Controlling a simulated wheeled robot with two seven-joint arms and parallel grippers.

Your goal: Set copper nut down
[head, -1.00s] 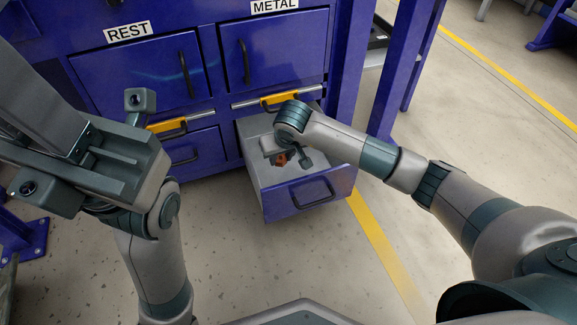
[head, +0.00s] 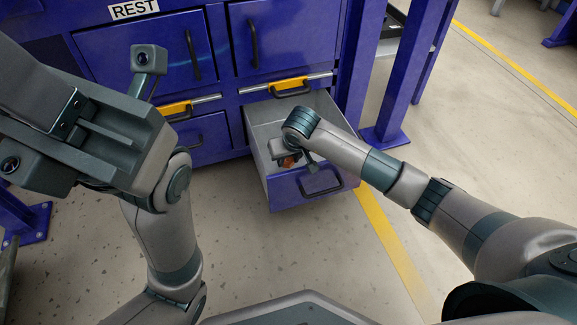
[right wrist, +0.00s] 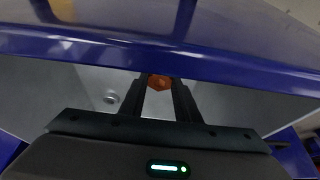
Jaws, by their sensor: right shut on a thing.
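The copper nut (head: 289,160) is a small orange-brown piece inside the open drawer (head: 262,164) in the head view. In the right wrist view the nut (right wrist: 160,82) sits between the two dark fingertips. My right gripper (right wrist: 160,86) is shut on it, with the pale drawer floor behind it. In the head view my right wrist hides part of the nut and fingers, and I cannot tell whether the nut touches the floor.
The drawer's front panel with a dark handle (head: 320,184) stands close to my right gripper. A small round metal-coloured spot (right wrist: 110,97) shows in the drawer. The floor in front is clear.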

